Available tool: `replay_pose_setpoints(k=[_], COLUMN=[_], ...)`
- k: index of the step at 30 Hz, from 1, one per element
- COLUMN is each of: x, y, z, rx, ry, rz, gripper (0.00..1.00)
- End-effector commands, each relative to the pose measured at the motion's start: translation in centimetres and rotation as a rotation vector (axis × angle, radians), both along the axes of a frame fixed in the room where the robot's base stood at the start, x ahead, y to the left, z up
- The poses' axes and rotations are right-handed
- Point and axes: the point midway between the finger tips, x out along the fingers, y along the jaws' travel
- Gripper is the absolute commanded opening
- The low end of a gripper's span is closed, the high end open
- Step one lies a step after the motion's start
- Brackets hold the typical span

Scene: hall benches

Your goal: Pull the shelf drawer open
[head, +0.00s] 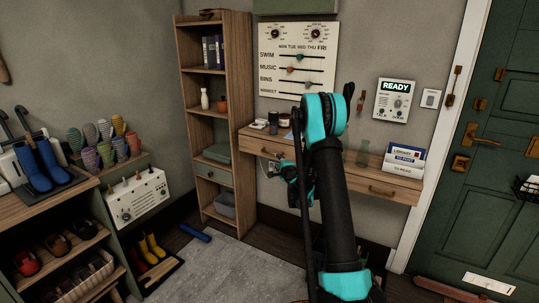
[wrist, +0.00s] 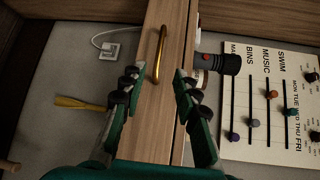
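The wooden wall shelf (head: 335,168) has a drawer front with a curved brass handle (head: 268,154) at its left end. A second brass handle (head: 381,191) is at the right end. The left drawer looks shut. In the wrist view, a brass handle (wrist: 160,50) stands on the wooden drawer front (wrist: 150,125). My gripper (wrist: 156,78) is open and empty, with one finger either side of the handle's near end. I cannot tell whether a finger touches it. In the head view my gripper (head: 283,172) is in front of the shelf's left part, and my arm hides the shelf's middle.
A dark cylinder (wrist: 222,63) stands on the shelf top close to the fingers. A letter holder (head: 403,160) stands at the right. A wall socket (wrist: 109,50) is below the drawer.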

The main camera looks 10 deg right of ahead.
Motion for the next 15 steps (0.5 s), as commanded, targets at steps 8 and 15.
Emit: replay_pose_setpoints(k=[8, 15], x=[5.4, 10.0], y=[1.0, 1.8], z=[-0.8, -1.5], rx=[-0.002, -0.003], ry=[0.0, 0.0], rz=[0.002, 0.003], gripper=[0.31, 0.31])
